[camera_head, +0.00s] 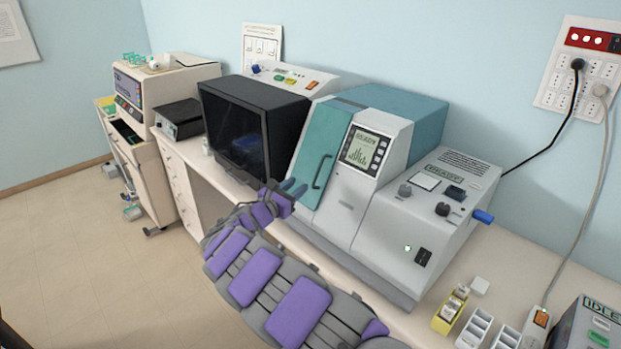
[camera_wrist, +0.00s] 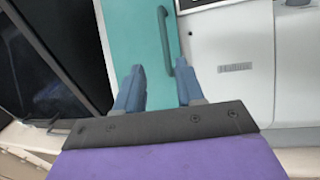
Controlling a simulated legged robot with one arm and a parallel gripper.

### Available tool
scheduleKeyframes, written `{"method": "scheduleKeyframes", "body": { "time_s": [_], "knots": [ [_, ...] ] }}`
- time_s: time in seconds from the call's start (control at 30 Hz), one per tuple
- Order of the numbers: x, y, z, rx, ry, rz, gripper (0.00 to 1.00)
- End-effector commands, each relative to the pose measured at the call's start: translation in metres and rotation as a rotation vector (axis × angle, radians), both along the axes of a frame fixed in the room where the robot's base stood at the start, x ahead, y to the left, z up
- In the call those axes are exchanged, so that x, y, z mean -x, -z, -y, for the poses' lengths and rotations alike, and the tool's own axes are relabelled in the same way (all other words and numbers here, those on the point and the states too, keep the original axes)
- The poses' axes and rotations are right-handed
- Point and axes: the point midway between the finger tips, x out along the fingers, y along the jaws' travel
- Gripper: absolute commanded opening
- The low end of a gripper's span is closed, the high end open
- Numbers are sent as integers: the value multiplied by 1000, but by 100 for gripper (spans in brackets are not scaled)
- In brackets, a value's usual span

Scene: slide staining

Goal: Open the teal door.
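The teal door (camera_head: 319,143) is the tilted front panel on the left part of a white and teal machine, and it looks shut. It has a dark, upright bar handle (camera_head: 321,171). In the wrist view the teal door (camera_wrist: 138,35) fills the top middle, with its curved handle (camera_wrist: 166,40) right of centre. My gripper (camera_head: 293,188) is in front of the door's lower left part. In the wrist view my gripper (camera_wrist: 160,85) has its two blue fingers apart with nothing between them. The handle's lower end is just beyond the right fingertip; I cannot tell whether they touch.
A black-fronted box (camera_head: 235,130) stands close left of the door. The machine's screen panel (camera_head: 362,150) is directly right of it. A grey control unit (camera_head: 430,225) with a blue knob stands further right. Small racks (camera_head: 474,328) lie at the bench's front right.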

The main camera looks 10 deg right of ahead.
Motion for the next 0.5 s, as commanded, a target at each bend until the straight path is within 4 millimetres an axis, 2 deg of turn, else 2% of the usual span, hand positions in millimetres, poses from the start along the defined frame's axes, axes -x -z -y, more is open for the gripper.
{"method": "scheduleKeyframes", "body": {
  "time_s": [0.1, 0.2, 0.3, 0.5],
  "knots": [
    [-17, 2, 23, -5, 7, 0, 38],
    [-30, 1, 35, -6, 5, 1, 38],
    [-41, 1, 46, -5, 6, 2, 38],
    [-54, 0, 54, 2, 3, 1, 38]
  ]
}}
